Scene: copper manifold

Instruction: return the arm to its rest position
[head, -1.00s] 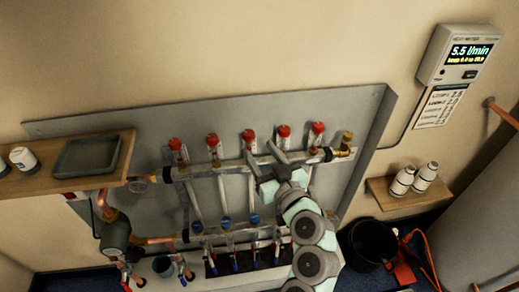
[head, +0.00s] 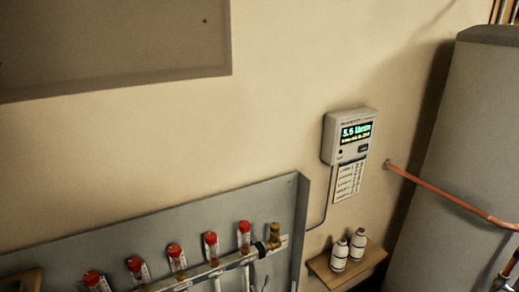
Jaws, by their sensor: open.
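My gripper and arm are not in the head view now. The copper manifold's upper rail (head: 222,268) shows at the bottom, with several red-capped flow gauges (head: 175,257) along it and a brass fitting (head: 274,236) at its right end. Its lower part is cut off by the picture's bottom edge. The grey backing panel (head: 150,222) stands behind it.
A meter (head: 349,137) on the wall reads about 5.5 l/min, with a label sheet (head: 348,181) below. Two white bottles (head: 348,250) stand on a small wooden shelf (head: 371,258). A large grey tank (head: 460,140) fills the right side, with a copper pipe (head: 440,194) before it.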

